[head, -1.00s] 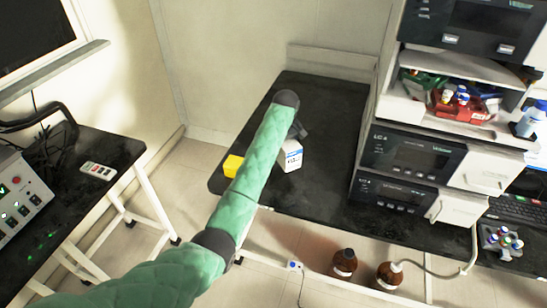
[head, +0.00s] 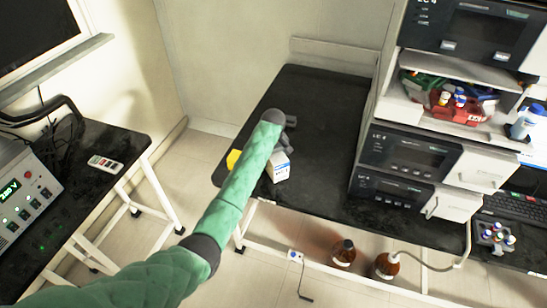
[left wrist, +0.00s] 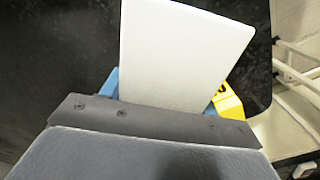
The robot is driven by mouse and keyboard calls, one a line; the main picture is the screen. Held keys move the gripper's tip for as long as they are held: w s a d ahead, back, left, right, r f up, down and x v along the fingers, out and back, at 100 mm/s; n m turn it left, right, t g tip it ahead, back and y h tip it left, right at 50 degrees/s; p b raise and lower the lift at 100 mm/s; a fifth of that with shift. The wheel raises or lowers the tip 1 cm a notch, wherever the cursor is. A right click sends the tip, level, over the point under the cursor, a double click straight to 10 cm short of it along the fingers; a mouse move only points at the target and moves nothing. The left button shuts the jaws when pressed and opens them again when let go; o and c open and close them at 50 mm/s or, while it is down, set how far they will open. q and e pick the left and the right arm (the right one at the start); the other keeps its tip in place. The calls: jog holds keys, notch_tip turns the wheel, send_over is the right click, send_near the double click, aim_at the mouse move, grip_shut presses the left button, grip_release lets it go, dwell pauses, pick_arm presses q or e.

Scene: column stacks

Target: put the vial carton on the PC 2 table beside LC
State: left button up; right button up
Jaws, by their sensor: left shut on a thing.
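The vial carton (head: 281,168) is a small white box with blue print, at the near left part of the black table (head: 325,105) beside the LC stack (head: 408,150). It also shows as a large plain white face in the left wrist view (left wrist: 182,55). My left gripper (head: 285,147) is shut on the carton; blue finger parts show at both sides of it in the left wrist view (left wrist: 165,92). My forearm partly covers the gripper in the head view. I cannot tell whether the carton touches the tabletop. My right gripper is not in view.
A yellow object (head: 233,159) lies on the table left of the carton, partly behind my arm; it also shows in the left wrist view (left wrist: 228,102). The table behind the carton is clear. Brown bottles (head: 343,254) stand below. A separate bench (head: 75,205) is at left.

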pick_arm(q)
jog(key=o, duration=1.3)
jog(key=shift+o, duration=0.2)
